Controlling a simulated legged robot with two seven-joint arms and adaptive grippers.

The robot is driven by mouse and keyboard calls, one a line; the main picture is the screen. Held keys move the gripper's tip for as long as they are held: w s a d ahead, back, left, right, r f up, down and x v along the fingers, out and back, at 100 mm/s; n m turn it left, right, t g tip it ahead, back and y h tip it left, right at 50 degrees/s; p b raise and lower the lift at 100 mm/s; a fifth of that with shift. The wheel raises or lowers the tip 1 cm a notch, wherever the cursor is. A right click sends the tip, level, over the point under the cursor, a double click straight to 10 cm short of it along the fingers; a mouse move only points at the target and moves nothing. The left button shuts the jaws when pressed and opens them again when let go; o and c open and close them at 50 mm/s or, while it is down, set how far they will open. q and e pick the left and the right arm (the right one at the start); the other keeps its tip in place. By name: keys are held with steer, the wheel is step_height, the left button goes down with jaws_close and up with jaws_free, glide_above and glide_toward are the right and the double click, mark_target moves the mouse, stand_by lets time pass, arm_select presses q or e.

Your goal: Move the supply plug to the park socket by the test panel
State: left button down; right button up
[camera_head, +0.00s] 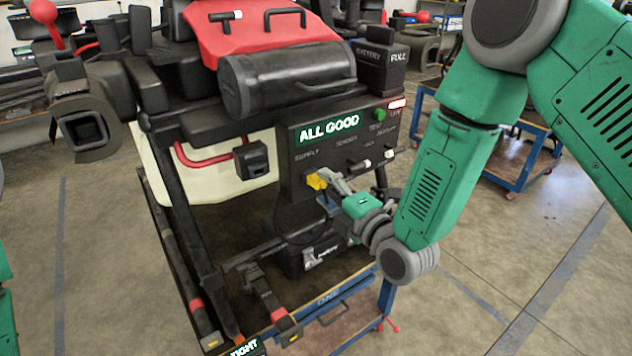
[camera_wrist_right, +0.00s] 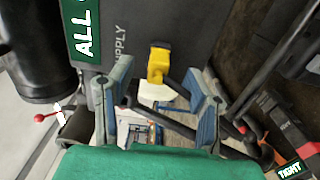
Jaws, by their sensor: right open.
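The yellow supply plug (camera_head: 316,181) sits at the front of the dark test panel (camera_head: 300,145), under the SUPPLY label. In the right wrist view the plug (camera_wrist_right: 158,62) shows a dark cable running down from it. My right gripper (camera_head: 330,189) is right at the plug in the head view. In the wrist view its two fingers (camera_wrist_right: 163,82) are apart, with the plug between and just beyond their tips; I see no grip on it. I cannot pick out the park socket. My left gripper is out of view; only a bit of green arm shows at the left edge.
The panel has an ALL GOOD display (camera_head: 328,130), a green button (camera_head: 379,115) and white-tipped switches (camera_head: 389,153) right of the plug. The drone stands on a blue cart (camera_head: 330,301). A TIGHT label (camera_head: 245,347) shows low in front.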

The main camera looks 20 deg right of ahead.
mark_target(322, 185)
steer(key=shift+x, duration=1.25)
steer(key=shift+r+b, duration=0.1)
steer(key=shift+b, duration=0.25)
jaws_close()
steer(key=shift+s, duration=0.1)
steer(key=shift+v, duration=2.95)
